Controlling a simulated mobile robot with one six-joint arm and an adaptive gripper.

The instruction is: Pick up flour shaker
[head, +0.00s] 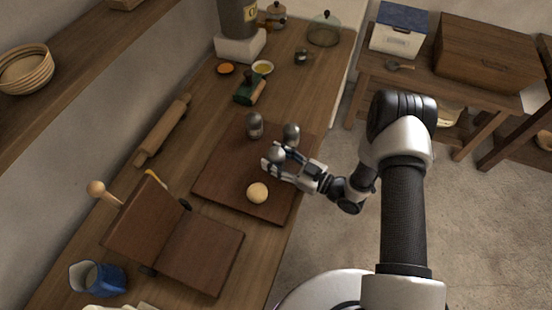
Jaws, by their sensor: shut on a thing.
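My gripper (274,165) is at the right part of a dark wooden board, reaching in from the right. It is shut around a grey metal shaker (276,154), whose domed top shows between the fingers. Two similar grey shakers stand close by: one (254,126) behind to the left, one (291,132) behind to the right. No label is readable, so I cannot tell by looks which one holds flour. The fingers hide the held shaker's lower part, and I cannot tell whether its base touches the board.
The wooden board (222,182) also bears a pale dough ball (257,192) in front of my gripper. A rolling pin (163,132) lies at the left. A green-and-wood item (249,89) lies behind.

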